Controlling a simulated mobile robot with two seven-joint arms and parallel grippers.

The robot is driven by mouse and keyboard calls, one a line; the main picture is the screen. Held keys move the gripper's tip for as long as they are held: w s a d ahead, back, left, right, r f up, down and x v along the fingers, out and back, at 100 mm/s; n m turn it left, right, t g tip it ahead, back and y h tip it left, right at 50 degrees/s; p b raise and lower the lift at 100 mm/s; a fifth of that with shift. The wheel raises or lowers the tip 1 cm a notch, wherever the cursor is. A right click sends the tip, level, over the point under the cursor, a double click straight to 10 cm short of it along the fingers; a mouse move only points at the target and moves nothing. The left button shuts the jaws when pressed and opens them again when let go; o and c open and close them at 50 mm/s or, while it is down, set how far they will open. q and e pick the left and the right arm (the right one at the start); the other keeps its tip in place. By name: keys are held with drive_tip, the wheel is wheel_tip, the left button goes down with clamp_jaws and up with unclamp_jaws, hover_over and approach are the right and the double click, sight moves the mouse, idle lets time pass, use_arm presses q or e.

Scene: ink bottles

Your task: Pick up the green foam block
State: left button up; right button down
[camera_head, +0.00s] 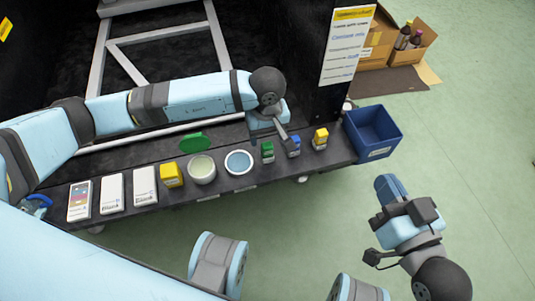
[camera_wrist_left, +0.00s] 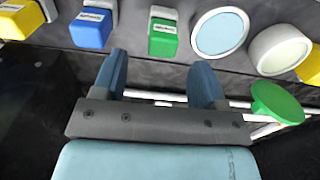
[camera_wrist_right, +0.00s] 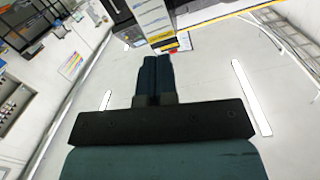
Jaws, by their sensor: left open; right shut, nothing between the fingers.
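Two green things show. A small green block-shaped piece with a white label (camera_head: 267,151) stands on the dark shelf; it also shows in the left wrist view (camera_wrist_left: 163,40). A flat, rounded green piece (camera_head: 195,141) lies farther left, near the shelf's back edge; it also shows in the left wrist view (camera_wrist_left: 277,102). I cannot tell from looks which is foam. My left gripper (camera_wrist_left: 160,72) is open and empty, with the labelled green piece just beyond its fingertips, between them in the picture. My right gripper (camera_head: 388,187) is shut and empty, off over the floor.
A blue piece (camera_head: 294,147) and a yellow one (camera_head: 320,139) stand right of the labelled green piece. Left are a blue-filled dish (camera_head: 238,162), a pale dish (camera_head: 202,169), a yellow block (camera_head: 171,175) and white boxes (camera_head: 112,193). A blue bin (camera_head: 373,132) is at the shelf's right end.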

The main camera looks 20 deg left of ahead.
sight(267, 145)
use_arm(q)
drive_tip(key=shift+s+f+b, duration=0.1)
drive_tip(key=shift+f+b, duration=0.2)
drive_tip(key=shift+f, duration=0.6)
drive_tip(key=f, duration=0.1)
drive_tip(key=f+b, duration=0.2)
drive_tip(key=shift+s+d+f, duration=0.15)
drive_tip(key=shift+s+f, duration=0.15)
drive_tip(key=shift+f, duration=0.4)
drive_tip(key=shift+c, duration=0.5)
use_arm(e)
drive_tip(key=shift+w+d+f+n, duration=0.35)
drive_tip(key=shift+w+f+n, duration=0.1)
drive_tip(key=shift+w+n, duration=0.25)
use_arm(q)
drive_tip(key=c, duration=0.7)
drive_tip(key=shift+c, duration=1.2)
use_arm(e)
drive_tip(key=shift+s+f, duration=0.2)
drive_tip(key=shift+f, duration=0.05)
